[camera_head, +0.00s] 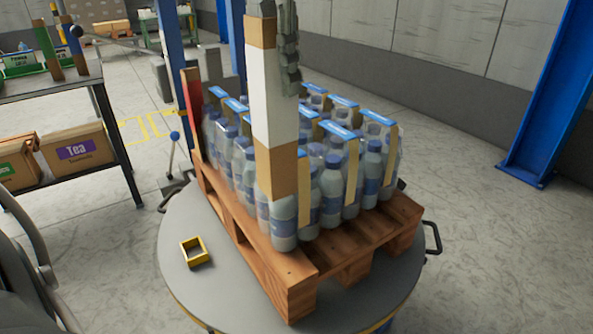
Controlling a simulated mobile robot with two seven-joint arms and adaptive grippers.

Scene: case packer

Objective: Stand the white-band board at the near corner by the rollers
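The white-band board (273,95), brown with a broad white middle, hangs nearly upright in front of the bottles. Its lower end is above the pallet (290,275), and part of a bottle shows below it. Wrapped bottles (330,190) fill the wooden pallet. A red-band board (192,95) stands at the pallet's left far corner. My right gripper is not in view. I cannot make out the rollers.
The pallet sits on a round grey turntable (195,290) with black side handles. A small yellow square frame (194,252) lies on its left. A shelf table (60,82) at left holds other boards and boxes. A blue post (548,95) stands right. Floor between is clear.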

